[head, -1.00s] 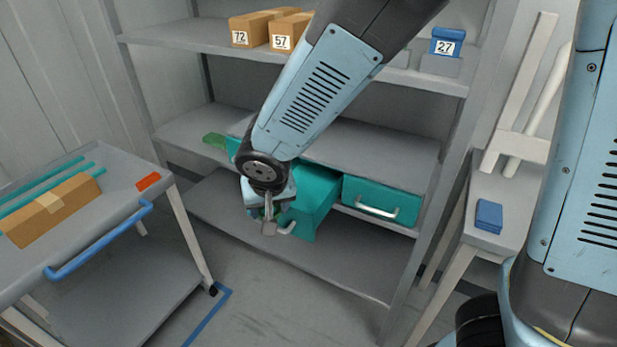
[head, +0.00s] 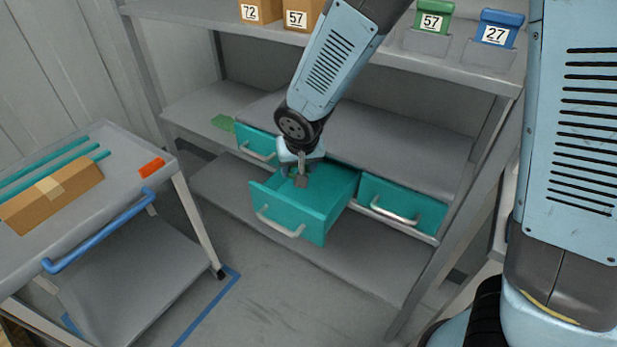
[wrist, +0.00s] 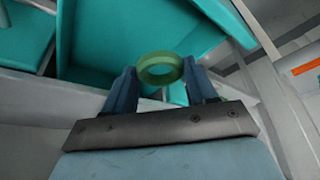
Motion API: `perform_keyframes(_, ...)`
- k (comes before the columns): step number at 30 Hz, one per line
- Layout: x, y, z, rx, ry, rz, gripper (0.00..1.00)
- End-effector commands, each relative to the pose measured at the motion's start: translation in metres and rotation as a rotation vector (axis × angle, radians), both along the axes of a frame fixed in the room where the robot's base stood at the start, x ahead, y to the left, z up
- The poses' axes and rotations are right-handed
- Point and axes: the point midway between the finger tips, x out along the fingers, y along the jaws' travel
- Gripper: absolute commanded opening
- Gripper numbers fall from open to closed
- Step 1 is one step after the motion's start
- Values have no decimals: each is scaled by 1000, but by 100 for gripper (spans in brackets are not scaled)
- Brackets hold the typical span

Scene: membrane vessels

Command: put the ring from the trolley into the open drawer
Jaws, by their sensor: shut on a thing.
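The green ring (wrist: 160,68) is between the two fingertips of my gripper (wrist: 163,78) in the wrist view, and the gripper is shut on it. In the head view my gripper (head: 301,180) points down over the open teal drawer (head: 280,216), with its tips at or just above the opening. I cannot tell how far they reach inside. The drawer is pulled out from the shelf unit between two closed teal drawers. The ring is hard to make out in the head view. The trolley (head: 115,192) stands at the left.
A closed drawer (head: 402,203) is right of the open one, another (head: 257,146) left of it. The trolley holds a cardboard box (head: 52,196), teal rods and an orange block (head: 151,167). An upper shelf (head: 440,66) with boxes and bins is above. Floor before the drawer is clear.

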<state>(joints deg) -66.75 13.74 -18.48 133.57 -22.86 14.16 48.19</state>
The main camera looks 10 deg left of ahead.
Motion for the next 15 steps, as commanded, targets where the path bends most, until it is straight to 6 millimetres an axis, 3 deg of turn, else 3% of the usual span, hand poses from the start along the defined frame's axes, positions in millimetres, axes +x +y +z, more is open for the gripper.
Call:
perform_keyframes(5,22,-2,-11,-2,1,-3,28)
perform_keyframes(15,60,-4,-56,-3,1,0,28)
